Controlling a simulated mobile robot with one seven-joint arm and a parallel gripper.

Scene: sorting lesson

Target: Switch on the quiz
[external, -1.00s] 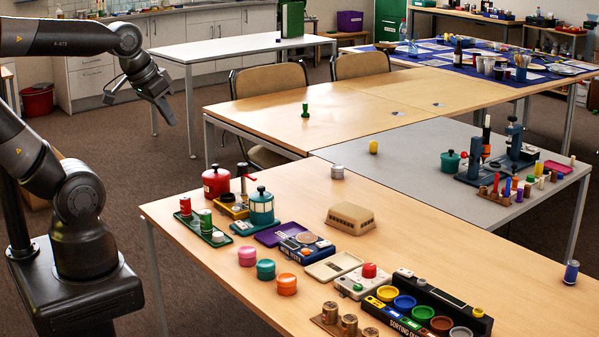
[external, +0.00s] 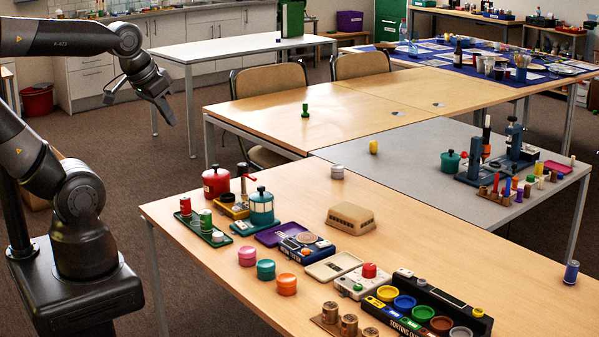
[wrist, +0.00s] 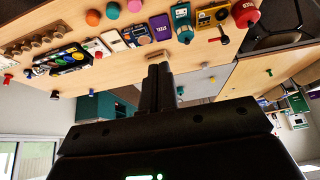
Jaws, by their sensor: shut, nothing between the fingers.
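The sorting quiz (external: 418,312) is a black box with several coloured round cups, at the front right of the wooden table in the external view. A screen strip and a yellow knob (external: 477,312) show on its back part. Its lettering is partly cut off at the lower edge. The quiz (wrist: 69,60) also shows at the left in the wrist view. My gripper (external: 168,110) is shut and empty, raised at the upper left, well away from the quiz and off the table. In the wrist view its fingers (wrist: 159,75) lie together.
Next to the quiz stand a cream box with a red button (external: 369,270) and a brown rack of cylinders (external: 340,320). Pots, coloured tins and a tan box (external: 350,219) stand farther left. The table's right part is mostly clear, with a blue can (external: 571,272) near the edge.

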